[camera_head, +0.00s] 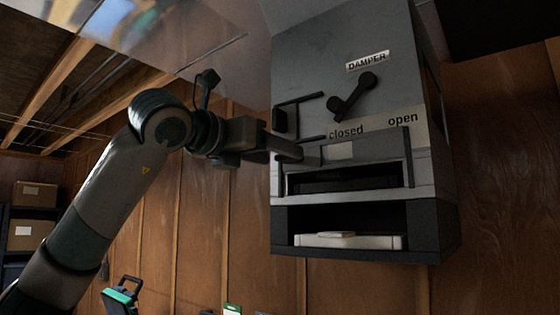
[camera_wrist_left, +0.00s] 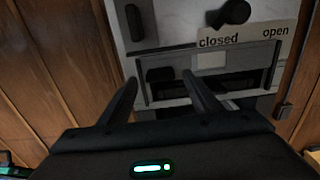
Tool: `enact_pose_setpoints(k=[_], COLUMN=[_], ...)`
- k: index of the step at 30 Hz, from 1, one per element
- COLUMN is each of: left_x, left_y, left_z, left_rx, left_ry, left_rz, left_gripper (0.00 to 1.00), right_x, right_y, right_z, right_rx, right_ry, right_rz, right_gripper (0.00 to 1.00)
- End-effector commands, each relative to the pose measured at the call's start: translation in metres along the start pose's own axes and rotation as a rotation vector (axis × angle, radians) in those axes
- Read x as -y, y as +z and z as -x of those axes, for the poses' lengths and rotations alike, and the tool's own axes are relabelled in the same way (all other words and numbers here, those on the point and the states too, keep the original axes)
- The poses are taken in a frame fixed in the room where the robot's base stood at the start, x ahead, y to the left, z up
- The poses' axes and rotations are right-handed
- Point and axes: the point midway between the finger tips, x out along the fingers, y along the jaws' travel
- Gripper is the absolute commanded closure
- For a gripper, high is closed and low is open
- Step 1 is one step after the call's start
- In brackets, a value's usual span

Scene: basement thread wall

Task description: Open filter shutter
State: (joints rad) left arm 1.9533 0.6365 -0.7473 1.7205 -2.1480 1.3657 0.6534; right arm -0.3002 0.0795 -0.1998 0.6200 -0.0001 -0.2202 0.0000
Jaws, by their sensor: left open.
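A grey wall unit hangs on the wood wall. The filter shutter (camera_head: 392,150) seems to be the dark framed panel on its front, with a pale plate and a dark slot below. It also shows in the wrist view (camera_wrist_left: 240,62). My left gripper (camera_head: 312,153) reaches in from the left, and its fingertips are close to the shutter's upper left part. In the wrist view my left gripper (camera_wrist_left: 163,82) is open with nothing between its fingers, in front of the frame's left half. I cannot tell whether a finger touches it. My right gripper is out of view.
A black damper lever (camera_head: 352,96) above the shutter slants down toward the "closed" word. A black bar handle (camera_head: 292,119) sticks out left of it. A white flat item (camera_head: 348,241) lies in the bottom opening. Boxes (camera_head: 33,194) stand on a shelf at far left.

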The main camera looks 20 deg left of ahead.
Motion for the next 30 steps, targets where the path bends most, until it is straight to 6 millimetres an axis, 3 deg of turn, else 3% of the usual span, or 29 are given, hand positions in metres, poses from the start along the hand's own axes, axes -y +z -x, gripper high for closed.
enact_pose_setpoints(k=[14, 21, 30], left_x=[0.000, 0.000, 0.000], left_y=[-0.004, -0.002, -0.001], left_z=[0.095, 0.126, 0.148], left_rx=[0.004, 0.003, 0.002], left_ry=[0.001, 0.000, 0.000], left_rz=[-0.001, 0.000, 0.000], left_gripper=[0.42, 0.42, 0.42], right_x=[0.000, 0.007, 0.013], right_y=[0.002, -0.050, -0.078], right_z=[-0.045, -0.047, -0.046], right_rx=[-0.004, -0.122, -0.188], right_ry=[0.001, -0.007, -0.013], right_rz=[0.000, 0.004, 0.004], right_gripper=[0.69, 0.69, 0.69])
